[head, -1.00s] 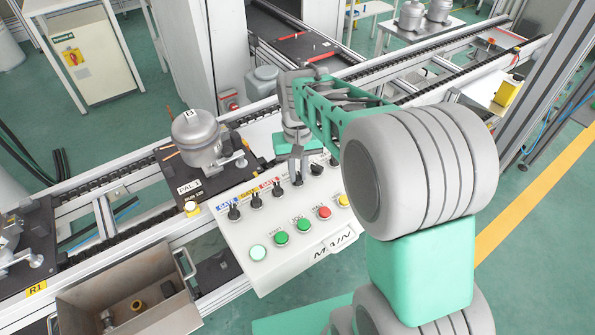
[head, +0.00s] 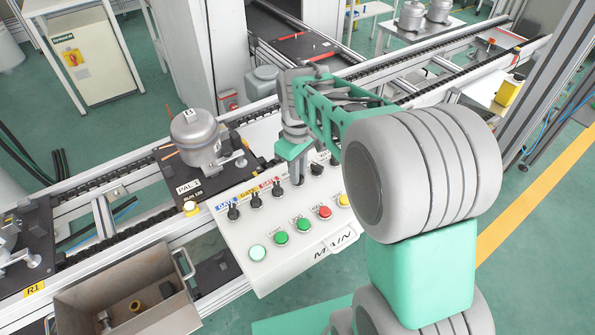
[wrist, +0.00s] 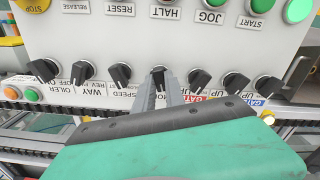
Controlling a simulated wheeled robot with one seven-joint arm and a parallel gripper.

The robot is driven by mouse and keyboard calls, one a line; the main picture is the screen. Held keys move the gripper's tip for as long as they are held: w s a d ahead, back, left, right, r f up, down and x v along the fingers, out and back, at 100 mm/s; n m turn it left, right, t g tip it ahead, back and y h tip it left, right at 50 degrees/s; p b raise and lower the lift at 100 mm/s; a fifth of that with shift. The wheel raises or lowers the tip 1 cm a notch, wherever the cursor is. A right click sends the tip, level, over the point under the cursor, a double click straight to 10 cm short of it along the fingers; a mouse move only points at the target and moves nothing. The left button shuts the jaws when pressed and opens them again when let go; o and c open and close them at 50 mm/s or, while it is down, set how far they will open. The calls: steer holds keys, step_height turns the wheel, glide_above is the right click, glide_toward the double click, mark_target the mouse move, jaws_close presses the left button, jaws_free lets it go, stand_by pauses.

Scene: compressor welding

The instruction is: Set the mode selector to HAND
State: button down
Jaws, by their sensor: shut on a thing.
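The mode selector (wrist: 158,72) is a black knob in the middle of the row of selectors in the wrist view. The label below it begins "MO"; the rest is covered. My gripper (wrist: 162,92) has its two grey fingers closed around this knob. In the head view my gripper (head: 297,179) reaches down onto the same knob and hides most of it. The knob's exact setting and its HAND marking are hidden by the fingers and the green gripper body.
The white control panel (head: 245,273) carries other black selectors close on both sides, such as one labelled SPEED (wrist: 120,76). A row of push buttons, including a red one (head: 324,212), lies nearer. A pallet with a compressor (head: 197,140) stands left behind the panel.

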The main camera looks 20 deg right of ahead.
steer(key=shift+n, duration=0.6)
steer(key=c, duration=1.4)
jaws_free()
step_height(320, 180, up, 8)
steer(key=shift+f+b, duration=0.1)
steer(key=shift+b, duration=0.45)
